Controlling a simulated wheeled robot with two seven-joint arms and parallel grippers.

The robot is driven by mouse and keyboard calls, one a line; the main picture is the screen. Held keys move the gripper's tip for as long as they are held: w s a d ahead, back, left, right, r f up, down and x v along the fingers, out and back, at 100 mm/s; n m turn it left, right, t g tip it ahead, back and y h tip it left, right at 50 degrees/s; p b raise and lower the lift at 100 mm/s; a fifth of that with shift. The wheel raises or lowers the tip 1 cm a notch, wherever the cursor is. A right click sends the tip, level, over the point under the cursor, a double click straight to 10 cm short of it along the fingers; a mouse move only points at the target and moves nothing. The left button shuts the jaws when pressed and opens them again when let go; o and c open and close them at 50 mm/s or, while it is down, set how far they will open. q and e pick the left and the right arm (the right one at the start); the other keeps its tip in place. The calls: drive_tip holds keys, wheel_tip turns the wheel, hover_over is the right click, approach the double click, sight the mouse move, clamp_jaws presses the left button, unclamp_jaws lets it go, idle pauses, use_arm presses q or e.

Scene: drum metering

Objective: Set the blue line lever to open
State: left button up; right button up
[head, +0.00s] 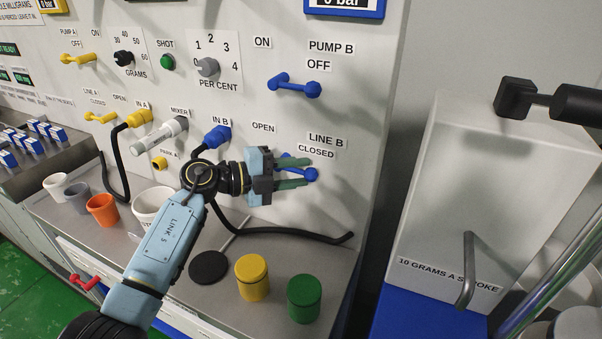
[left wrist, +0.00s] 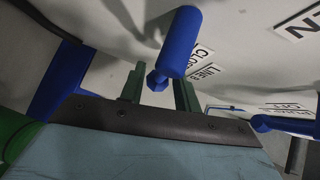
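The blue Line B lever (head: 311,174) is on the white panel below the LINE B and CLOSED label (head: 316,153). The OPEN label (head: 263,127) is up and left of it. My left gripper (head: 306,173) is at the lever, its green fingers spread apart and partly hiding it. In the left wrist view, the blue lever (left wrist: 181,42) shows in front of my open left gripper (left wrist: 160,90), its narrow end between the fingers. I cannot tell whether the fingers touch it. My right gripper is not in view.
The blue Pump B lever (head: 296,86) is above. A blue IN B coupling (head: 217,136) with a black hose is to the left. A yellow canister (head: 252,278) and a green canister (head: 304,298) stand on the shelf below. A white dispenser box (head: 480,190) stands at right.

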use_arm(q)
drive_tip(key=shift+w+d+f, duration=0.1)
drive_tip(key=shift+w+d, duration=0.1)
drive_tip(key=shift+d, duration=0.4)
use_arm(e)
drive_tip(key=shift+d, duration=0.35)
use_arm(q)
clamp_jaws()
drive_tip(key=shift+a, duration=0.1)
